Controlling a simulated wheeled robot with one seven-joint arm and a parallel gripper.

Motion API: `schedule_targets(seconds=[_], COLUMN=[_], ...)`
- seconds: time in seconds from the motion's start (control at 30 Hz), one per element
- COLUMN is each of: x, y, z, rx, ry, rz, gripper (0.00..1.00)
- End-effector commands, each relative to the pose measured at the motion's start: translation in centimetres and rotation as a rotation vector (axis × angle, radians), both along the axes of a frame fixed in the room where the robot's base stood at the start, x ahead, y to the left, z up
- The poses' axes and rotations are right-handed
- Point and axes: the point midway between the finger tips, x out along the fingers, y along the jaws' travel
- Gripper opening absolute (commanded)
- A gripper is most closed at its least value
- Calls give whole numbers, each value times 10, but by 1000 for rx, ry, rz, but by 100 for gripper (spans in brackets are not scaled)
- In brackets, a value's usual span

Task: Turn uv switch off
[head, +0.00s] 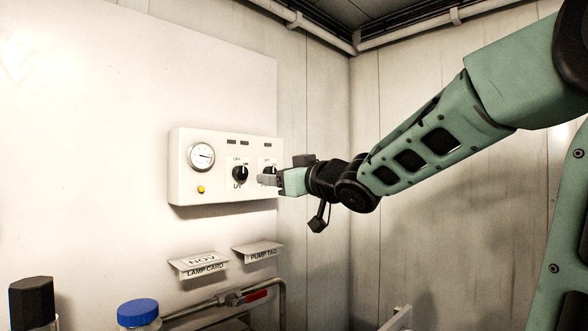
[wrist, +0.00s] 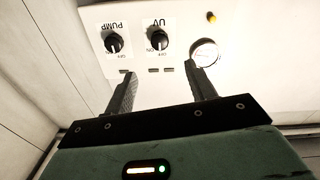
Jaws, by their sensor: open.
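The UV switch is a black rotary knob (head: 239,174) on the white control box (head: 222,199), above a UV label. In the wrist view the UV knob (wrist: 157,40) appears upside down, with ON and OFF marks beside it. I cannot clearly tell which mark it points to. My gripper (head: 264,181) is at the right part of the box, in front of the pump knob (head: 268,170), which it partly hides. In the wrist view my gripper (wrist: 159,68) is open and empty, its fingers apart with the UV knob beyond the gap. No contact with the knob shows.
A round gauge (head: 201,156) and a yellow button (head: 201,189) are left of the UV knob. Below are a lamp card (head: 199,264), a pump tag (head: 257,251), a pipe with a red handle (head: 256,296) and a blue-capped bottle (head: 138,312).

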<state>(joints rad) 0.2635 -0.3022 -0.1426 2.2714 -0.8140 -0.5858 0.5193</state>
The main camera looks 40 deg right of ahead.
Motion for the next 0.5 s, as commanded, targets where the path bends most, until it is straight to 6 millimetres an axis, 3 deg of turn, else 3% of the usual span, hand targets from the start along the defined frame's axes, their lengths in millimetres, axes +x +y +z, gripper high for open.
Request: schedule_targets(seconds=[0.5], x=[-32], y=[-1], z=[3], rx=[4], ry=[6], rz=[1], gripper=[56])
